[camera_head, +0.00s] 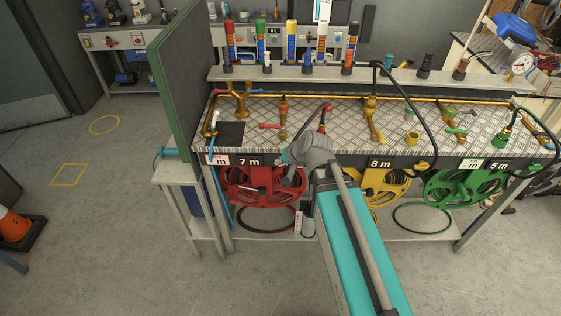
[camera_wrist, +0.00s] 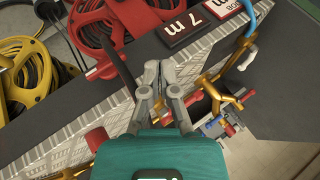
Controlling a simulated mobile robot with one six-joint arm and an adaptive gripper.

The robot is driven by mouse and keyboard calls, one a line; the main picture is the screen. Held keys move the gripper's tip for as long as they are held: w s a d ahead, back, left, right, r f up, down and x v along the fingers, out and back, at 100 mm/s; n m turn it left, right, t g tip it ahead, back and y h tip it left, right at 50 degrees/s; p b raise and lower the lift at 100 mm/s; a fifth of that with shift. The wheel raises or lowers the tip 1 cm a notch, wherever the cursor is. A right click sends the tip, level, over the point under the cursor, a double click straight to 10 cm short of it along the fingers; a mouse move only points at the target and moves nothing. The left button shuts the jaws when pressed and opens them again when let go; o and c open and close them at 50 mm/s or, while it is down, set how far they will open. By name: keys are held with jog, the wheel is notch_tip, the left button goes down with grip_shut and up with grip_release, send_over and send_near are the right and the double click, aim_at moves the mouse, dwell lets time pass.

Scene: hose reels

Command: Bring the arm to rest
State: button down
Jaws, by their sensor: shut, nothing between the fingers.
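My gripper (camera_wrist: 160,68) shows in the wrist view with its two grey fingers together and nothing between them. In the head view, the grey end of my arm hangs over the front edge of the bench (camera_head: 340,110), near the red hose reel (camera_head: 240,186). My arm's teal link reaches up there from the bottom of the picture. In the wrist view, the fingers point toward the bench's front edge and the red reel (camera_wrist: 122,22). I cannot tell whether the fingers touch anything.
A yellow reel (camera_head: 385,183) and a green reel (camera_head: 468,186) hang below the bench front. Brass valves (camera_head: 373,122) and a black hose (camera_head: 419,105) stand on the top. Floor at left is mostly clear, with an orange cone (camera_head: 14,226).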

dwell(0.3)
jog(key=s+d+f+n+g+h, duration=0.1)
jog(key=s+d+g+h, duration=0.1)
jog(key=s+d, duration=0.3)
jog(key=s+d+f+n+g+h+p, duration=0.1)
jog(key=s+d+f+g+h, duration=0.1)
jog(key=s+d, duration=0.3)
jog(key=d+g+h, duration=0.1)
jog(key=d, duration=0.2)
jog(key=shift+d+n+h, duration=0.3)
jog(key=shift+d, duration=0.1)
